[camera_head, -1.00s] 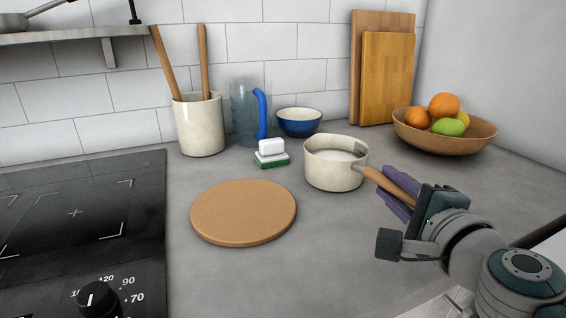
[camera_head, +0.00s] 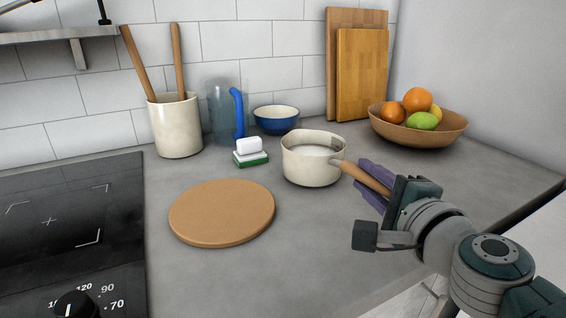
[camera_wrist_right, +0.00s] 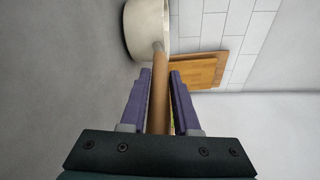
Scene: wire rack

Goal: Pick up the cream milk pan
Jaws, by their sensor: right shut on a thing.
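The cream milk pan (camera_head: 311,168) stands upright on the grey counter, its wooden handle (camera_head: 366,178) pointing right and toward me. I cannot tell whether its base is in contact with the counter or slightly raised. My right gripper (camera_head: 369,184) is shut on the handle, its purple fingers on either side of it. In the right wrist view the handle (camera_wrist_right: 159,90) runs between the fingers of the gripper (camera_wrist_right: 160,76), and part of the pan (camera_wrist_right: 145,30) shows beyond. My left gripper is not in view.
A round wooden board (camera_head: 222,213) lies left of the pan, before a sponge with a white block (camera_head: 250,150). Behind stand a blue bowl (camera_head: 276,122), a clear jug (camera_head: 220,112) and a utensil crock (camera_head: 176,128). A fruit bowl (camera_head: 450,128) and cutting boards (camera_head: 360,75) are close behind right.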

